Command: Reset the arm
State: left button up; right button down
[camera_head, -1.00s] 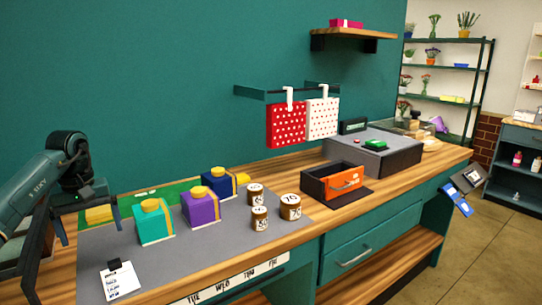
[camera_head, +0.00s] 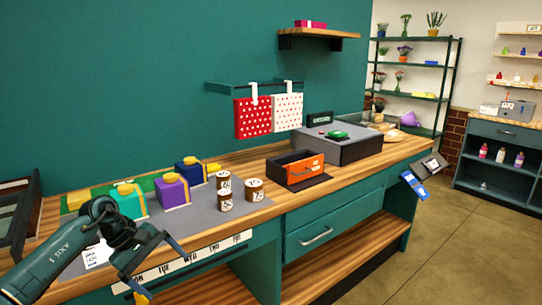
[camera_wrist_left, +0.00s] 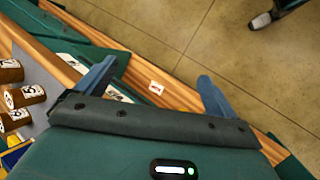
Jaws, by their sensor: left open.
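My left arm comes in at the lower left of the head view, in front of the counter's front edge. My left gripper (camera_head: 160,270) is open and empty, its fingers spread beside the day-lettered strip (camera_head: 190,262) on the counter front. In the left wrist view the open fingers (camera_wrist_left: 157,75) spread over the wooden counter edge and the tiled floor, with nothing between them. The arm partly covers a white note (camera_head: 97,255) and the teal box (camera_head: 131,205).
On the grey mat (camera_head: 225,210) stand a purple box (camera_head: 172,192), a blue box (camera_head: 188,174) and brown numbered jars (camera_head: 254,190). An orange-fronted drawer box (camera_head: 303,170) sits further right. A dark-framed tray (camera_head: 22,215) is at far left. Floor (camera_head: 410,265) in front is clear.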

pick_arm(q)
jog(key=s+d+f+n+t+h, duration=0.1)
jog(key=s+d+n+t+h, duration=0.35)
jog(key=d+n, duration=0.55)
jog(key=s+d+f+n+t+h, duration=0.1)
jog(key=s+d+n+t+h, duration=0.4)
jog(key=d+n, duration=0.55)
jog(key=s+a+f+n+t+y, duration=0.1)
jog(key=s+a+f+n+y, duration=0.2)
jog(key=n, duration=1.3)
jog(key=s+a+f+n+t+y, duration=0.1)
jog(key=s+a+f+n+y, duration=0.2)
jog(key=s+f+n+y, duration=0.4)
jog(key=f+n+y, duration=0.1)
jog(key=n, duration=0.8)
jog(key=shift+s+f+t, duration=0.2)
jog(key=shift+f+t, duration=0.15)
jog(key=s+f+n+g, duration=0.1)
jog(key=s+n, duration=0.1)
jog(key=s+f+n+g, duration=0.1)
jog(key=s+n, duration=0.1)
jog(key=s+f+n+g+y, duration=0.1)
jog(key=s+f+n, duration=0.1)
jog(key=shift+s+a, duration=0.2)
jog(key=shift+s, duration=0.1)
jog(key=shift+c, duration=0.3)
